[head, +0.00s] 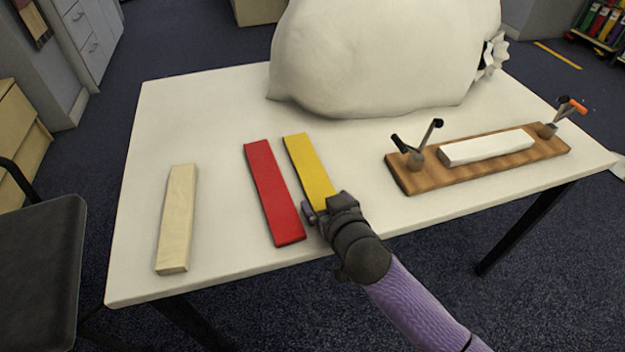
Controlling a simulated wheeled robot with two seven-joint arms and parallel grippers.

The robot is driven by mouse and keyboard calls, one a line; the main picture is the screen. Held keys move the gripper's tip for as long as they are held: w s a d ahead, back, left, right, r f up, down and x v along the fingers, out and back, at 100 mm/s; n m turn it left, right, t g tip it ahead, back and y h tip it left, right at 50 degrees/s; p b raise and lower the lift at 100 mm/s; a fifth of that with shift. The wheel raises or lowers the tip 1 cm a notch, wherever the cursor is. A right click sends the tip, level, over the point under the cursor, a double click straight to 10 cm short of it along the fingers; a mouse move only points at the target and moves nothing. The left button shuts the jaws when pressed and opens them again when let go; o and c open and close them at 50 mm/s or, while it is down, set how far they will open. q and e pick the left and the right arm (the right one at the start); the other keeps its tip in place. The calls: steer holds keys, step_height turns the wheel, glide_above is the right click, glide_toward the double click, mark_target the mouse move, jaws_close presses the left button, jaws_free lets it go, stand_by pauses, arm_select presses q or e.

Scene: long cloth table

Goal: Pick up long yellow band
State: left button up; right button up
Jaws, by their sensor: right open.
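The long yellow band (310,167) lies flat on the white table, slanting from the upper left toward the front edge. My right gripper (318,213) is at its near end, above or around it, and hides that end. The gripper is open. I cannot tell whether its fingers touch the band. My left gripper is not in view.
A red band (273,193) lies just left of the yellow one, and a cream band (177,218) further left. A wooden board (406,180) with clamps and a white block (487,147) stands right. A large white sack (380,60) sits behind. The table (220,110) is clear at back left.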

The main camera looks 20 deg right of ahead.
steer(key=c, duration=1.1)
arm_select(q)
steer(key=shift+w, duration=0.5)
arm_select(e)
steer(key=shift+o, duration=0.2)
steer(key=shift+r, duration=0.1)
